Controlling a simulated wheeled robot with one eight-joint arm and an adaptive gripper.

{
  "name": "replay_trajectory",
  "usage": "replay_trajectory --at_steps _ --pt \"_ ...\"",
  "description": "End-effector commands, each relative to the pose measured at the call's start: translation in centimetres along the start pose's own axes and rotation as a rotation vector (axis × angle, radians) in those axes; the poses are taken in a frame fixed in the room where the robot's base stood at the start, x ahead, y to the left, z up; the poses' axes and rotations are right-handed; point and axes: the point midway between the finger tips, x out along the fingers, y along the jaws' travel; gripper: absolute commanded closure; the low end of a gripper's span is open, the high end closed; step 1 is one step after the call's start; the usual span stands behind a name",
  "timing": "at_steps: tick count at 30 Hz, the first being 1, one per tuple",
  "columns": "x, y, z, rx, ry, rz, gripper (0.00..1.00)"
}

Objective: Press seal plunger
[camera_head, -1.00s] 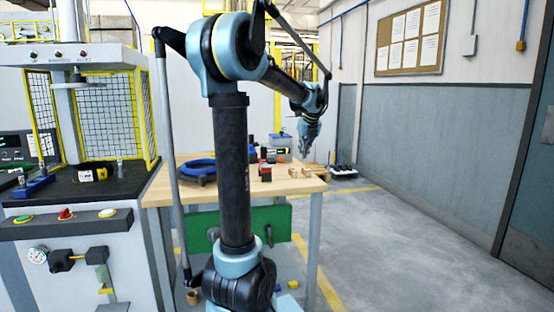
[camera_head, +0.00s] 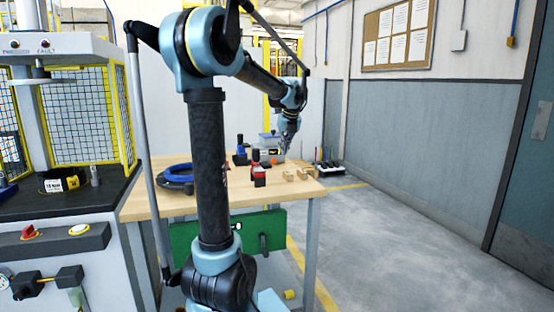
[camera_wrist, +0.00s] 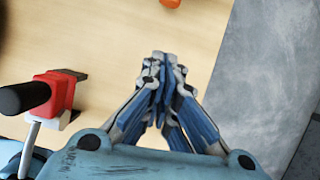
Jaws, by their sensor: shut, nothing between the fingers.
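My gripper (camera_head: 286,152) hangs above the back right of the table, to the right of the red device. In the wrist view my gripper (camera_wrist: 162,62) has its fingers together over bare table, empty and apart from the device.
A blue ring (camera_head: 178,180) lies on the wooden table (camera_head: 150,203). A blue-and-black device (camera_head: 240,155) and a grey bin (camera_head: 270,140) stand behind the red one. Wooden blocks (camera_head: 289,176) lie near the right edge. The press station (camera_head: 60,195) is on the left. Open floor lies right.

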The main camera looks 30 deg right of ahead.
Motion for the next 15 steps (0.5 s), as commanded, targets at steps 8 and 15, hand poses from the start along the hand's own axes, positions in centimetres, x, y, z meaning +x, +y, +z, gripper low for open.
replay_trajectory --at_steps 8,15 --pt "3.8 0.0 0.0 -0.001 0.0 0.001 1.0" --pt "8.0 0.0 0.0 -0.001 0.0 0.0 1.0"
